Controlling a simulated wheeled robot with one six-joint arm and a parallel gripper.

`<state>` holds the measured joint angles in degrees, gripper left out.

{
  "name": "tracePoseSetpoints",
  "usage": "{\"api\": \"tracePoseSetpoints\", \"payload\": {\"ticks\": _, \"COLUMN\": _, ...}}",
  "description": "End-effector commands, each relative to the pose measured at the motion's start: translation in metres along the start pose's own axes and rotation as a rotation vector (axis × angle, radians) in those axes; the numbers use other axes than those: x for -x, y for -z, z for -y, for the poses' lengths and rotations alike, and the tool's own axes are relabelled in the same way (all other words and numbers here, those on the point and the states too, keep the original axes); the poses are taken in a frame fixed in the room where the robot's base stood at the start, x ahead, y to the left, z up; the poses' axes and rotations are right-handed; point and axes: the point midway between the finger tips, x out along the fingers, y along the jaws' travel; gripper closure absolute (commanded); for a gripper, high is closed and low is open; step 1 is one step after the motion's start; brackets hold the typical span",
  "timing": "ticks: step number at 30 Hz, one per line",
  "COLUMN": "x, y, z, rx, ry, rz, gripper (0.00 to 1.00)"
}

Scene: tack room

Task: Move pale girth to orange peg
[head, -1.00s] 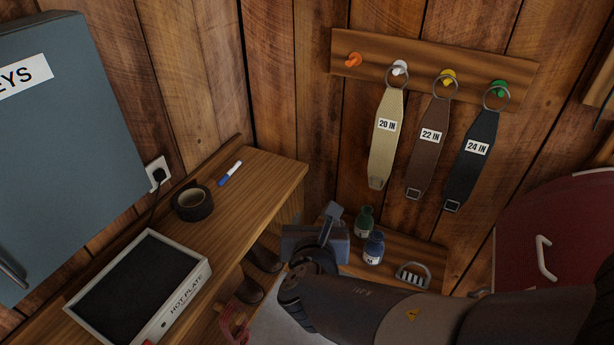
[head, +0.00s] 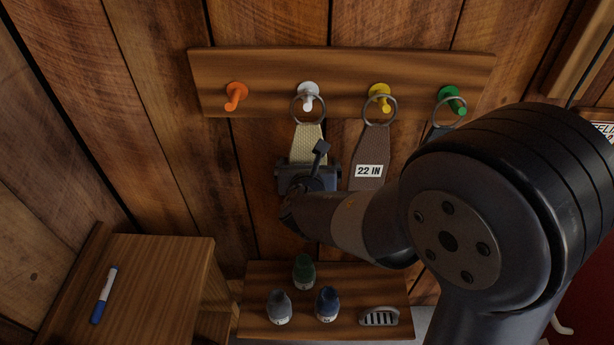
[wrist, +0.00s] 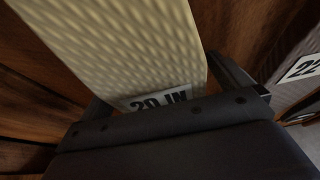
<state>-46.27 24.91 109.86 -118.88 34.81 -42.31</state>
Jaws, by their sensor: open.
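The pale girth (head: 308,143) hangs by its metal ring from the white peg (head: 308,95). In the wrist view the pale girth (wrist: 120,45) fills the middle, with its "20 IN" label partly hidden by my gripper's body. My gripper (head: 312,165) is in front of the strap below the ring, hiding its lower part in the head view. In the wrist view my gripper's (wrist: 165,90) fingers are apart, one on each side of the strap. The orange peg (head: 235,96) at the left end of the wooden rail (head: 345,68) is bare.
A brown "22 IN" girth (head: 371,150) hangs from the yellow peg (head: 379,95), close right of my gripper. A girth on the green peg (head: 450,98) is mostly hidden by my arm. Bottles (head: 303,272) and a brush (head: 379,317) stand on the shelf (head: 255,325) below.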

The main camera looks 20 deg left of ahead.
Motion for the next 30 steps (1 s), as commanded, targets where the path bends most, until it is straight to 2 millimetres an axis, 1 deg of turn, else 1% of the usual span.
{"api": "tracePoseSetpoints", "payload": {"ticks": 4, "x": 0.0001, "y": 0.0, "z": 0.0, "rx": 0.0, "ry": 0.0, "rz": 0.0, "gripper": 0.02}}
{"api": "tracePoseSetpoints", "payload": {"ticks": 25, "x": 0.0004, "y": 0.0001, "z": -0.0001, "rx": 0.0, "ry": 0.0, "rz": 0.0, "gripper": 0.59}}
{"api": "tracePoseSetpoints", "payload": {"ticks": 30, "x": 0.001, "y": -0.002, "z": -0.0002, "rx": -0.001, "ry": 0.0, "rz": 0.002, "gripper": 0.6}}
